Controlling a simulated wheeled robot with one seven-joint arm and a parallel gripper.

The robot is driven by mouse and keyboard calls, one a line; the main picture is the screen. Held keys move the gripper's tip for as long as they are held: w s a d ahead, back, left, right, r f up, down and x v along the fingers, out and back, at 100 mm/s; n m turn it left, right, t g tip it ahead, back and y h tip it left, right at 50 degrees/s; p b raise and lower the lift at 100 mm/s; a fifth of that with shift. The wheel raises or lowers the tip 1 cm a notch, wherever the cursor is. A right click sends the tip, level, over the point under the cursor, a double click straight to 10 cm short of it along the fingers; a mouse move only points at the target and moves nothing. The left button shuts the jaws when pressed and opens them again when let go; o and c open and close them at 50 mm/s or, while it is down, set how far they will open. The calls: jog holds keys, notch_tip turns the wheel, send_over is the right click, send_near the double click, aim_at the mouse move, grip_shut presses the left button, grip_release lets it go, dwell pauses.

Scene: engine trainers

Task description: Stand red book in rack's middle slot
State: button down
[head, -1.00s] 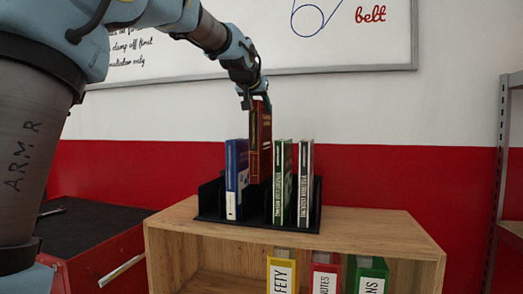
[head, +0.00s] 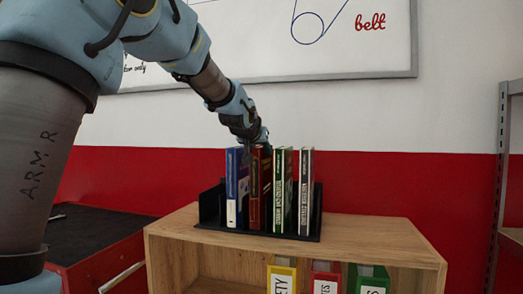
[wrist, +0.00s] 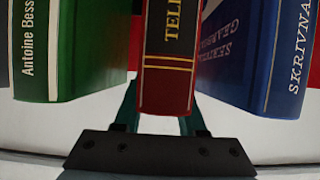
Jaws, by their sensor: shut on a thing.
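The red book (head: 256,200) stands upright in the black rack (head: 211,206), between the blue book (head: 236,190) on its left and a green book (head: 279,190) on its right. Its lower end looks level with its neighbours' lower ends. My gripper (head: 262,146) is at the top of the red book and shut on it. In the wrist view the red book's spine (wrist: 168,70) lies between the two fingers (wrist: 163,120), with the green book on the left and the blue book on the right. The slot floor is hidden.
The rack sits on a wooden shelf unit (head: 370,232) with yellow, red and green binders below. A dark-topped red cabinet (head: 95,232) is at left, a metal rack (head: 502,170) at right.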

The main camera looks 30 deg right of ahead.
jog(key=shift+r, duration=0.1)
jog(key=shift+c, duration=2.4)
grip_release()
jog(key=shift+f, duration=0.2)
